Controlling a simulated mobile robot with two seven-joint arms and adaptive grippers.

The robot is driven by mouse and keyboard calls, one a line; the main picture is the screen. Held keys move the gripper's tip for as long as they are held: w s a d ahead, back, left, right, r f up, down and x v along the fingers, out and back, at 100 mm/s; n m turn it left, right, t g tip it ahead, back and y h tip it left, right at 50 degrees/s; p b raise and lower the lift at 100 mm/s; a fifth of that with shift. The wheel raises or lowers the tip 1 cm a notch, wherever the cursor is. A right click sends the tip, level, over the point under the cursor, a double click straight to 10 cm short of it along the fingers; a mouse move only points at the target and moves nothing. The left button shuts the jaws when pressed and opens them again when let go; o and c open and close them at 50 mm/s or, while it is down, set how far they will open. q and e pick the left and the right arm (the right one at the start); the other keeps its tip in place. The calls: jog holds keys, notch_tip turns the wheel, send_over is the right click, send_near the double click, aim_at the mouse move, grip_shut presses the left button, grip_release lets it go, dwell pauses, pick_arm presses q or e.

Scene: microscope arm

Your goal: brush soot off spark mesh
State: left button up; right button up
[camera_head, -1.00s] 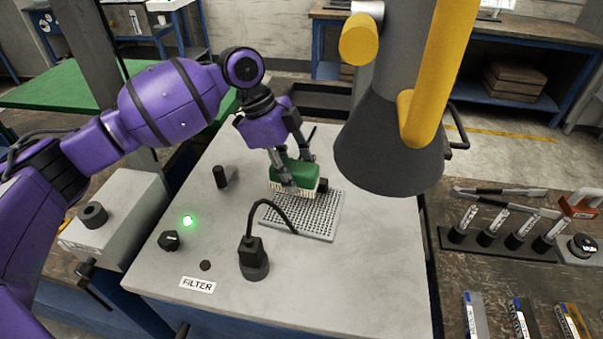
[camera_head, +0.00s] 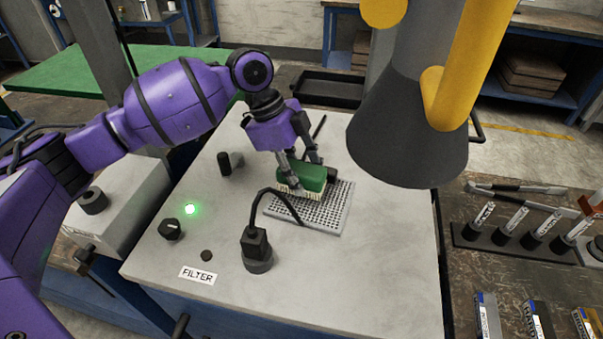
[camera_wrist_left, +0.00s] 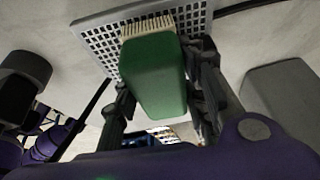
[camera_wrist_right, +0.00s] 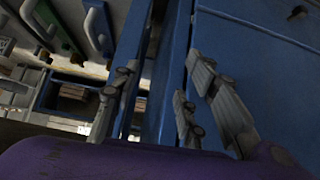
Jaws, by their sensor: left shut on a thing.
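A green block brush (camera_head: 303,178) with pale bristles is held in my left gripper (camera_head: 304,172), which is shut on it. The spark mesh (camera_head: 328,212) is a pale perforated plate lying on the grey bench top. The brush is over the mesh's far part, bristles down at its surface. In the left wrist view the brush (camera_wrist_left: 154,75) sits between the two fingers, with the mesh (camera_wrist_left: 95,38) beyond the bristles. I cannot make out any soot. My right gripper (camera_wrist_right: 160,100) shows only in its own wrist view, open and empty beside blue panels.
A dark hood with a yellow tube (camera_head: 410,135) hangs right of the mesh. A black post with a curved cable (camera_head: 257,245) stands in front of the mesh. A knob (camera_head: 171,229), a lit green lamp (camera_head: 190,209) and a FILTER label (camera_head: 198,275) are at left.

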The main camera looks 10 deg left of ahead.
aim_at(324, 185)
pick_arm(q)
jog(key=shift+f, duration=0.45)
pick_arm(e)
jog(key=shift+a, duration=0.15)
dwell(0.3)
pick_arm(q)
jog(key=shift+d, duration=0.1)
jog(key=shift+s+d+r+p, duration=0.15)
jog(key=shift+d+p, duration=0.15)
jog(key=shift+d, duration=0.9)
pick_arm(e)
jog(key=shift+w+r, duration=0.35)
jog(key=shift+r, duration=0.15)
pick_arm(q)
jog(key=shift+d, duration=0.1)
jog(key=shift+s+d, duration=0.15)
jog(key=shift+d, duration=1)
pick_arm(e)
jog(key=shift+w+r, duration=0.3)
jog(key=shift+r, duration=0.05)
pick_arm(q)
jog(key=shift+a, duration=0.15)
